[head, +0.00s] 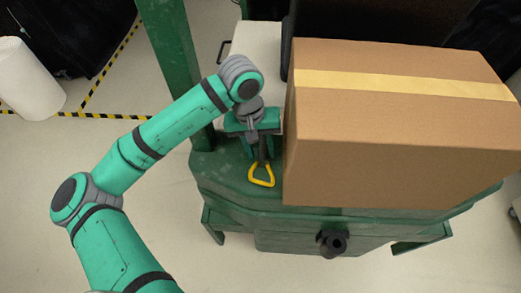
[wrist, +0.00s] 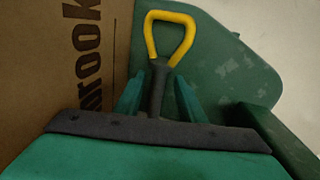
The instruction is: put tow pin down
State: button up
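The tow pin has a dark shaft and a yellow loop handle (head: 262,177). It appears to lie on the green cart deck (head: 225,172), left of the cardboard box. My gripper (head: 261,156) is low over the deck, with its fingers on either side of the shaft. In the wrist view the tow pin (wrist: 157,78) lies between the two teal fingers of my gripper (wrist: 160,92), with a gap on each side. The gripper looks open. The shaft's far end is hidden under the gripper body.
A large taped cardboard box (head: 395,130) fills the cart's right side, close beside my gripper. A green post (head: 172,65) rises at the deck's left. A dark hitch socket (head: 332,243) sits on the cart's front. The deck in front of the handle is clear.

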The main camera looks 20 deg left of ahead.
notch_tip(320, 180, up, 12)
jog(key=a, duration=0.1)
jog(key=shift+s+a+f, duration=0.15)
jog(key=shift+a, duration=0.1)
jog(key=shift+s+a, duration=0.1)
dwell(0.4)
